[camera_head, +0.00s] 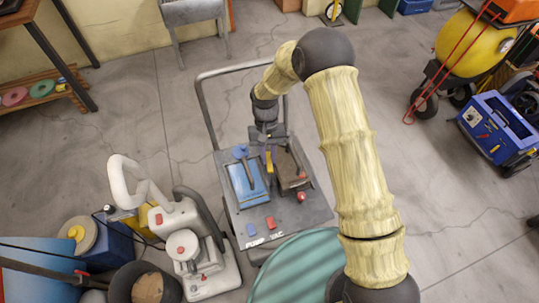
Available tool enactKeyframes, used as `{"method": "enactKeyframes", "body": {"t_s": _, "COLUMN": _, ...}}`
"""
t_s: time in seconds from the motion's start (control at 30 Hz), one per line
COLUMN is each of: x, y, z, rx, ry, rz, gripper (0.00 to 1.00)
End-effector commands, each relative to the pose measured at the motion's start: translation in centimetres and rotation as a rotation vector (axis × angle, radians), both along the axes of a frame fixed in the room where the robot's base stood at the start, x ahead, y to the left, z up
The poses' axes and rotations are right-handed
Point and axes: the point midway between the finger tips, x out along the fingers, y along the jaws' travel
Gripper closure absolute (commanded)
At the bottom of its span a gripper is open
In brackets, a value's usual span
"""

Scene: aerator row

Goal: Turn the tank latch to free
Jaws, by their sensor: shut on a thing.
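My gripper (268,148) points down over the grey cart (237,213), at the gap between a blue panel and a brown panel. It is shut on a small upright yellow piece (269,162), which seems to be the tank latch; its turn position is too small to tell. The blue panel (243,191) on the left carries a dark lever and a blue knob (240,152). The brown panel (286,172) on the right has a dark bar and a red knob (301,197). The fingers hide part of the latch.
Blue and red tabs marked PUMP and VAC sit on the cart's front. A grey push rail (205,107) rises behind. A white machine (190,245) stands close left and a teal round lid (300,270) in front. Open concrete floor lies to the right.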

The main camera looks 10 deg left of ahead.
Motion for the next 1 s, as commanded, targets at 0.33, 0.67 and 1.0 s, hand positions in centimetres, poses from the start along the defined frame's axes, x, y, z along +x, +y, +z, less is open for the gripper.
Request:
{"method": "enactKeyframes", "body": {"t_s": 0.33, "x": -0.02, "y": 0.27, "z": 0.08, "rx": 0.003, "ry": -0.003, "rz": 0.186, "gripper": 1.00}}
{"method": "enactKeyframes", "body": {"t_s": 0.67, "x": -0.01, "y": 0.28, "z": 0.10, "rx": 0.003, "ry": -0.003, "rz": 0.219, "gripper": 1.00}}
{"method": "enactKeyframes", "body": {"t_s": 1.0, "x": -0.02, "y": 0.27, "z": 0.09, "rx": 0.002, "ry": -0.003, "rz": 0.218, "gripper": 0.62}}
